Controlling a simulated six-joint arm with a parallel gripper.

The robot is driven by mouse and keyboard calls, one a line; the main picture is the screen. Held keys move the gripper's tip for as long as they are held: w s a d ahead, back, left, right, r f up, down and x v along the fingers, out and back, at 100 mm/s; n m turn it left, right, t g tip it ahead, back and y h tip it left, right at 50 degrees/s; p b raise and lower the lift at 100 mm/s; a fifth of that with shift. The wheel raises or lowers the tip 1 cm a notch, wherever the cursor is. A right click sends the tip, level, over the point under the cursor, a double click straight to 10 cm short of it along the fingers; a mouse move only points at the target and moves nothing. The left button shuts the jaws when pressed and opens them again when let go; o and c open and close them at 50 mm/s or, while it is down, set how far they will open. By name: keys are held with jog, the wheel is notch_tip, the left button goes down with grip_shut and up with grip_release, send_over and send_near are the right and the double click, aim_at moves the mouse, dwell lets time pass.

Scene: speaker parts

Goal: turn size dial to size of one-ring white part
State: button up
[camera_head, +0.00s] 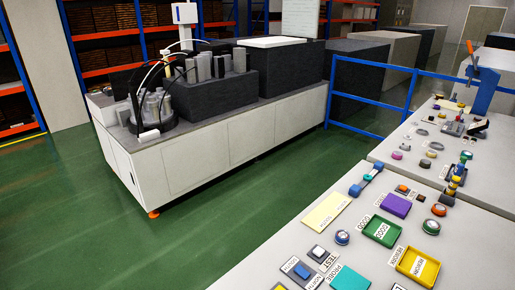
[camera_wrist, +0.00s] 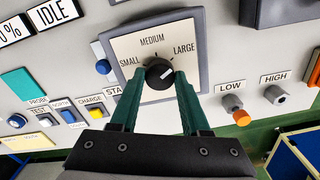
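The size dial (camera_wrist: 160,74) is a round black knob on a pale square plate (camera_wrist: 128,48), marked SMALL, MEDIUM and LARGE, in the wrist view. A white mark on the knob lies right of its centre and points up and right, toward the LARGE side. My gripper (camera_wrist: 160,76) has its two dark green fingers on either side of the knob, their tips at its edges. I cannot tell whether they press on it. I cannot pick out a one-ring white part in either view. My gripper is not in the head view.
Around the dial are a LOW knob (camera_wrist: 236,110), a HIGH knob (camera_wrist: 275,94), and TEST, NORTH and CHARGE switches at lower left. An IDLE sign (camera_wrist: 54,12) is at upper left. The head view shows a bench with a green tray (camera_head: 382,230), a yellow tray (camera_head: 418,266) and small parts.

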grip_shut()
jog(key=shift+n, duration=0.3)
jog(key=n, duration=0.5)
jog(key=shift+n, duration=0.3)
jog(key=n, duration=0.5)
jog(key=shift+n, duration=0.4)
jog(key=o, duration=0.8)
grip_release()
jog(key=shift+o, duration=0.2)
